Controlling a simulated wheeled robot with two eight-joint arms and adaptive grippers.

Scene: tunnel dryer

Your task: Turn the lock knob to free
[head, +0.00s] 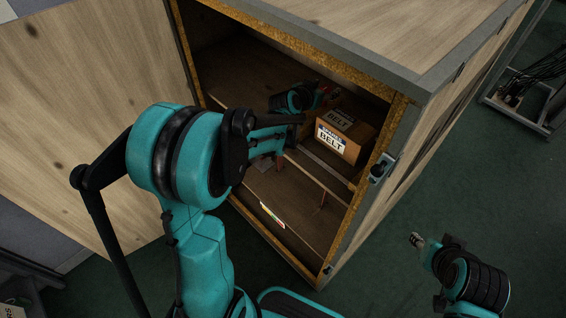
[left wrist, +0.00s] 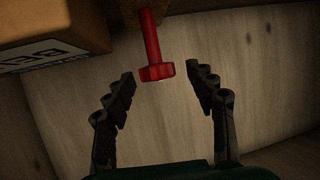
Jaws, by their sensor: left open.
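A red knob (left wrist: 157,72) on a red shaft shows in the left wrist view, its shaft running up to a brown wooden part at the top edge. My left gripper (left wrist: 171,88) is open, with one dark finger on each side of the knob's end and a gap to both. In the head view my left arm reaches into the open wooden cabinet, and the left gripper (head: 325,93) is small and dark there. A bit of red (head: 322,88) shows beside it. Part of my right arm is at the lower right, its jaws unclear.
A cardboard box labelled BELT (head: 342,139) stands inside the cabinet, right of my left gripper; it also shows in the left wrist view (left wrist: 70,25). The cabinet door (head: 70,110) stands open at left. A latch (head: 380,168) is on the right frame edge.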

